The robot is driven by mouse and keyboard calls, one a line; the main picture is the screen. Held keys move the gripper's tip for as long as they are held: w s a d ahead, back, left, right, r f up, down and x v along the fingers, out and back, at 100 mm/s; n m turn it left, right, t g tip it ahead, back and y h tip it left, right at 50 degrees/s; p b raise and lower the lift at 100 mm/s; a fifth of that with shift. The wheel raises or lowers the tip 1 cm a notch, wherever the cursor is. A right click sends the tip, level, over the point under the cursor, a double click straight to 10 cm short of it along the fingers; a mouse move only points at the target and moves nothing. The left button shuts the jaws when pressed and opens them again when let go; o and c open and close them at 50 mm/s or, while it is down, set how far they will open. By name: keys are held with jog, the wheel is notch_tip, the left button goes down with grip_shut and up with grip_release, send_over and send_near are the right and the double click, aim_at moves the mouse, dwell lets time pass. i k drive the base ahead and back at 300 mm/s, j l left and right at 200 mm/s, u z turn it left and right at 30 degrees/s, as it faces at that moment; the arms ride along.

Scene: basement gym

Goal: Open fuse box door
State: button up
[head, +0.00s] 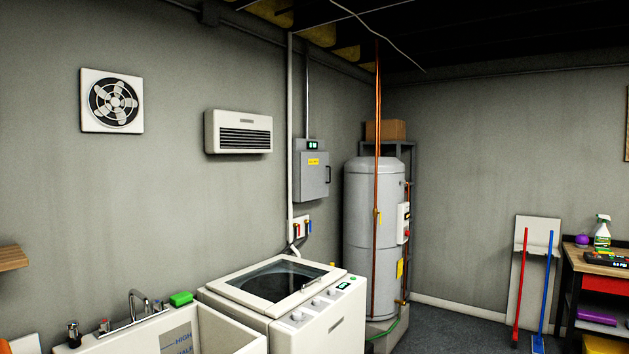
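The fuse box (312,170) is a grey metal box on the left wall, near the room's corner. Its door (313,182) looks shut, with a yellow label on it and a dark vertical handle (328,175) at its right edge. A small dark display sits at the top of the box. A conduit runs from its top up to the ceiling. My gripper is not in view.
A white washing machine (306,328) stands below the fuse box, with a sink (165,335) to its left. A tall water heater (372,235) with copper pipes stands right of the box. Dark floor (440,330) shows at right, before a workbench (594,262).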

aim_at(314, 166)
jog(key=i+l+z, duration=0.15)
jog(key=i+z, duration=0.25)
jog(key=i, duration=0.25)
jog(key=i+j+z, duration=0.1)
jog(key=i+z, duration=0.35)
jog(key=i, duration=0.15)
jog(key=i+l+z, duration=0.1)
jog(key=i+l, duration=0.15)
jog(key=i, duration=1.1)
jog(key=i+l+z, duration=0.1)
jog(key=i, duration=1.3)
jog(key=i+u, duration=0.3)
jog(key=i, duration=0.2)
jog(key=i+u, duration=0.3)
jog(key=i, duration=0.2)
jog(key=i+l+u, duration=0.3)
jog(key=i, duration=0.15)
